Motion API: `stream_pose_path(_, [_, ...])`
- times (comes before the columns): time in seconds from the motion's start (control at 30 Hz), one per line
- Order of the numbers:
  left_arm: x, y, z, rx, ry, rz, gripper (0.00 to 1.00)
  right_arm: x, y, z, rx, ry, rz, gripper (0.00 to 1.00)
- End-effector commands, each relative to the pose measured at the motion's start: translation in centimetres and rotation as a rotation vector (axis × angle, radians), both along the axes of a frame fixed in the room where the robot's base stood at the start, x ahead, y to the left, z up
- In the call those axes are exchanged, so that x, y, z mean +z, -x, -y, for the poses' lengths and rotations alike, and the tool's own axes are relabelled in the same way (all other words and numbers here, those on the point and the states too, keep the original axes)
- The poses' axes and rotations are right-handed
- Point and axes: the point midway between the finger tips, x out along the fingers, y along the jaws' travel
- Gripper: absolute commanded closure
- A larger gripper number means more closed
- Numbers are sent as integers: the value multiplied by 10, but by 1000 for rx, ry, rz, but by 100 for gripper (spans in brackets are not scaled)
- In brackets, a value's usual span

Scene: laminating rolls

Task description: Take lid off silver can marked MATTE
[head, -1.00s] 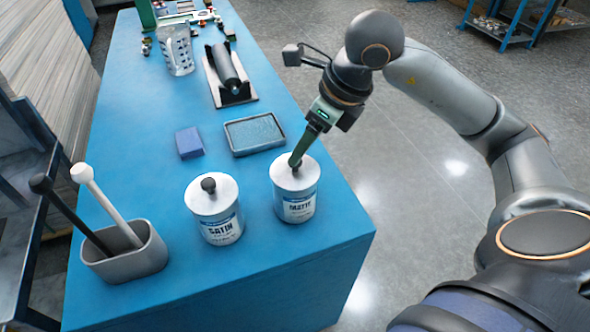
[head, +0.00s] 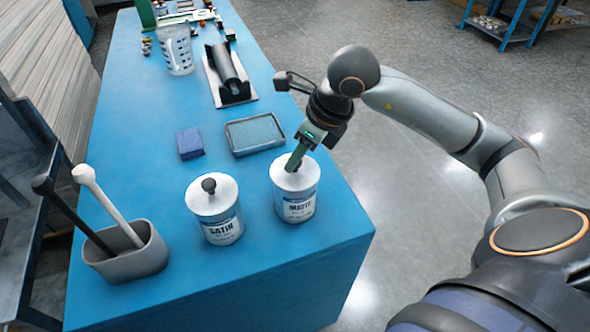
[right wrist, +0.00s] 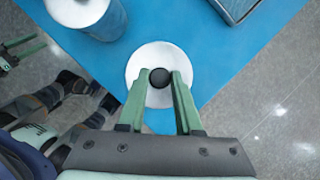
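The silver can marked MATTE (head: 296,205) stands upright near the right front corner of the blue table, its pale lid (right wrist: 136,68) on. My right gripper (head: 292,166) reaches down to the lid from above. In the right wrist view its two green fingers (right wrist: 162,75) stand apart, one on each side of the lid's dark round knob (right wrist: 160,78). Whether they touch the knob is hard to tell. My left gripper is outside the head view; two green fingers, apart and empty, show at the left edge of the right wrist view (right wrist: 40,40).
A similar can marked SATIN (head: 222,228) with a knobbed lid stands just left. A grey holder (head: 130,264) with two handled tools is at the front left. A blue block (head: 189,143), a tray (head: 256,134) and a roller (head: 228,75) lie farther back.

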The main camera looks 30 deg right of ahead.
Motion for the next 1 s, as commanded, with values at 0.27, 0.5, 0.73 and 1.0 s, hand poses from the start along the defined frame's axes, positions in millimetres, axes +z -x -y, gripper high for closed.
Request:
stream_pose_path(0.27, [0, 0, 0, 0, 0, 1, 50, 0, 0, 0, 0, 0, 0, 100])
stream_pose_path(0.5, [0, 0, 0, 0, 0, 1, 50, 0, 0, 0, 0, 0, 1, 100])
stream_pose_path(0.73, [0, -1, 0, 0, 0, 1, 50, 2, 0, 0, 0, 0, 2, 100])
stream_pose_path(1.0, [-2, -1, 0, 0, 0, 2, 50, 24, -1, 0, 0, 0, 5, 100])
